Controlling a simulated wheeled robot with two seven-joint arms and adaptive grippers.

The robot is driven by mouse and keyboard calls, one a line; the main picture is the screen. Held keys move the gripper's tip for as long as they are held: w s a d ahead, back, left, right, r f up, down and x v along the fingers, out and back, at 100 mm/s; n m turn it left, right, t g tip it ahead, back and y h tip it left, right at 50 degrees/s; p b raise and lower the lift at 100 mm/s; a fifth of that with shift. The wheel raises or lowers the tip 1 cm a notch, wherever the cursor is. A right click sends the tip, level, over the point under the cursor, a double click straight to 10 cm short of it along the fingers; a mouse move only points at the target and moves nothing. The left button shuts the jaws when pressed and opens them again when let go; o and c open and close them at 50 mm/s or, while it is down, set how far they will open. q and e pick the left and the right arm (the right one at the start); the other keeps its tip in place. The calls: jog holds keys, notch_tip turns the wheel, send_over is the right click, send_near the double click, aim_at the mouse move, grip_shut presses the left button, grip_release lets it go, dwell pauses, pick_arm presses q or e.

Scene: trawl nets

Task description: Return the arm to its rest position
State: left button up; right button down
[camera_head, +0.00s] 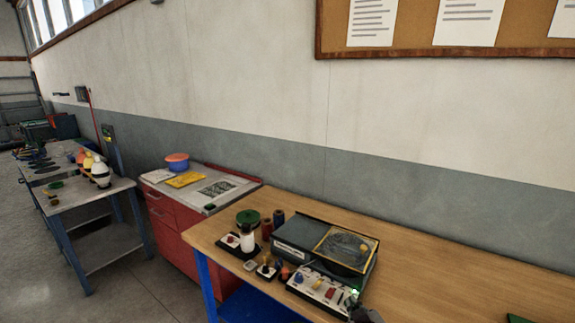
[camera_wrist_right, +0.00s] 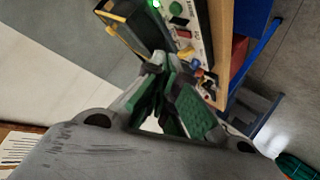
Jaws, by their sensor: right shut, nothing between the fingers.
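My right gripper (camera_head: 366,313) shows only in part at the bottom edge of the head view, as a dark shape just in front of the white control panel (camera_head: 318,288). In the right wrist view my right gripper (camera_wrist_right: 172,104) has green finger pads. It is shut with nothing held. The same panel (camera_wrist_right: 194,30) lies beyond the fingers there, with a green light lit. My left gripper does not show in the head view.
The wooden table (camera_head: 452,292) carries a dark machine with a yellow-framed tray (camera_head: 346,249), dark red spools (camera_head: 267,229) and a green-topped jar (camera_head: 248,222). A red cabinet (camera_head: 173,230) stands left. The tabletop right of the machine is mostly clear.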

jog(key=s+d+f+m+g, duration=0.2)
jog(key=s+f+g, duration=0.3)
jog(key=s+f, duration=0.3)
jog(key=s+d+f+m+g, duration=0.1)
jog(key=s+d+f+g, duration=0.3)
jog(key=s, duration=0.7)
notch_tip(320, 180, down, 33)
jog(key=s+a+g, duration=0.1)
jog(key=s, duration=0.1)
jog(key=s+d+f, duration=0.2)
jog(key=s+f, duration=0.8)
jog(key=s, duration=0.1)
jog(key=s+d+f+g, duration=0.1)
jog(key=s+f, duration=0.9)
jog(key=s, duration=0.1)
jog(key=shift+s+d+f+g, duration=0.25)
jog(key=shift+d+g, duration=0.05)
jog(key=shift+d, duration=0.1)
jog(key=shift+s, duration=0.1)
